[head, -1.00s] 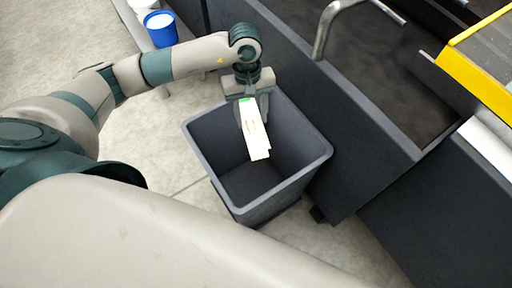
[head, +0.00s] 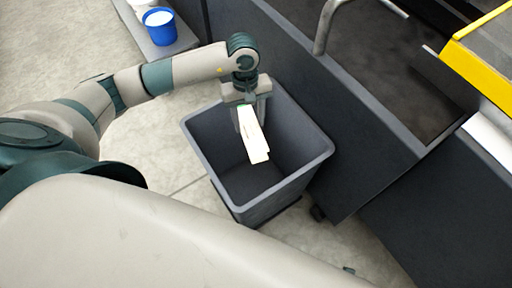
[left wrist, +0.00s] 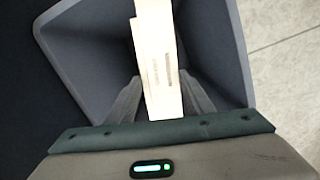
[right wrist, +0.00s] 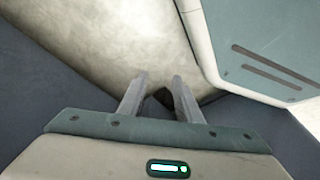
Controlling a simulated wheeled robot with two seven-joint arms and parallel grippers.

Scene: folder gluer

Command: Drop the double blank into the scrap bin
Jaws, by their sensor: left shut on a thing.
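The double blank (head: 256,140) is a pale cream flat strip with a green mark at its upper end. My left gripper (head: 250,116) is shut on that upper end, and the blank hangs tilted inside the mouth of the scrap bin. The scrap bin (head: 302,150) is a dark grey open box on the floor, and its visible bottom looks empty. In the left wrist view the blank (left wrist: 158,65) lies between the fingers with the bin wall (left wrist: 80,55) around it. My right gripper (right wrist: 160,80) shows only in its wrist view, with its fingers apart and nothing between them.
A dark machine panel (head: 350,135) stands close along the bin's right side. A curved metal rail (head: 324,25) and a yellow machine edge (head: 462,60) are at the upper right. A blue tub (head: 160,27) stands on a grey surface at the upper left. Pale floor lies left of the bin.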

